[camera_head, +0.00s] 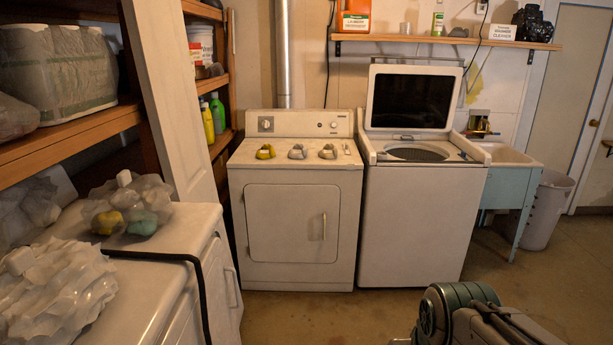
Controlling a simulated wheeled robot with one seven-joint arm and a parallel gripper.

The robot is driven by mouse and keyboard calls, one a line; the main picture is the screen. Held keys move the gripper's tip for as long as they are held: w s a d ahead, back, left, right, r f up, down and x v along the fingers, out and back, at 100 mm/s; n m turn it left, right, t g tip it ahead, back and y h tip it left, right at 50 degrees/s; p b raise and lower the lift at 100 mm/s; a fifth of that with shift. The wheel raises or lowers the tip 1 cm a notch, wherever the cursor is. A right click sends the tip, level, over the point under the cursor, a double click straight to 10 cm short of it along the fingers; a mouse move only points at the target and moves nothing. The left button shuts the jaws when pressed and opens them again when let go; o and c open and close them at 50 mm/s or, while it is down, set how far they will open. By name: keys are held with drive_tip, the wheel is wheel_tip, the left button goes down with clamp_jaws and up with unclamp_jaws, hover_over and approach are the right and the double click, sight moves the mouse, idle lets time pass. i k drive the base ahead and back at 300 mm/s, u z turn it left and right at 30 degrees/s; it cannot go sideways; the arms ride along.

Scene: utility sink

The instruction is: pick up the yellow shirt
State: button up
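A small yellow folded cloth (265,152), which looks like the yellow shirt, lies on top of the white dryer (290,226), toward its left side. It is the leftmost of three small folded items in a row. A pale grey one (297,152) is in the middle and a whitish one (328,152) is to the right. Part of my arm shows at the bottom right, on the near side of the machines and well apart from the cloth. My gripper's fingers cannot be made out.
A washer (420,215) with its lid raised stands right of the dryer, then a utility sink (505,156) and a grey bin (547,210). A white cabinet (150,275) at left bears a clear bag (127,207) with yellow and green contents. Floor before the dryer is clear.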

sight(266, 152)
drive_tip(key=u, duration=0.2)
drive_tip(key=i, duration=1.6)
drive_tip(key=u, duration=0.4)
drive_tip(key=i, duration=2.45)
drive_tip(key=u, duration=0.2)
